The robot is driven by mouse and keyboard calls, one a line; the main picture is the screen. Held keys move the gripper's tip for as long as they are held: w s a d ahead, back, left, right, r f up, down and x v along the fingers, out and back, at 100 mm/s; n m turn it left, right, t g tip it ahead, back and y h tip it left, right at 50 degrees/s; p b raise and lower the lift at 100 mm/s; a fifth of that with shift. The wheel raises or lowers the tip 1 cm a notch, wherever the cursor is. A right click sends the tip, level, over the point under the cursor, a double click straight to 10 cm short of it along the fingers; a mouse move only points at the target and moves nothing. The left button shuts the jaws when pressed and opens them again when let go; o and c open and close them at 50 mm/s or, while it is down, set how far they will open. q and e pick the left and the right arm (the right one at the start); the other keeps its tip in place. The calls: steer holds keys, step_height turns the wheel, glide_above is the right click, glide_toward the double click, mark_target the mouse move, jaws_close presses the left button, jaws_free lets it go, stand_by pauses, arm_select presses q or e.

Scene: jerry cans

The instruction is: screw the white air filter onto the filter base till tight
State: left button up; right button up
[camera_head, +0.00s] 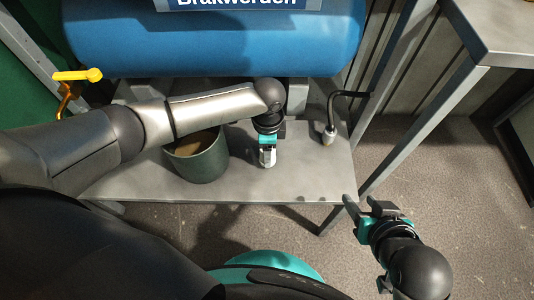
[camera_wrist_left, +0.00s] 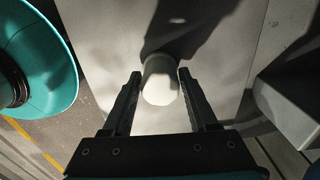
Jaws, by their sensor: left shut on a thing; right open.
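The white air filter (camera_head: 267,160) is a small pale cylinder above the grey metal table. My left gripper (camera_head: 267,149) reaches over the table from above and is shut on it. In the left wrist view the filter (camera_wrist_left: 162,84) sits between the fingertips, its round end facing the camera. I cannot make out the filter base for sure; a metal fitting (camera_head: 329,134) on a black hose stands to the right of the filter, apart from it. My right gripper (camera_head: 370,208) is open and empty, off the table's front right corner.
A dark green pot (camera_head: 197,160) stands on the table (camera_head: 235,190) left of the filter, under my left arm. A blue tank (camera_head: 215,40) fills the back. A yellow-handled valve (camera_head: 77,75) is at the left. Another metal table (camera_head: 505,30) stands at the right.

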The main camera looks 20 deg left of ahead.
arm_select(q)
steer(key=shift+r+p, duration=2.5)
steer(key=shift+p, duration=0.35)
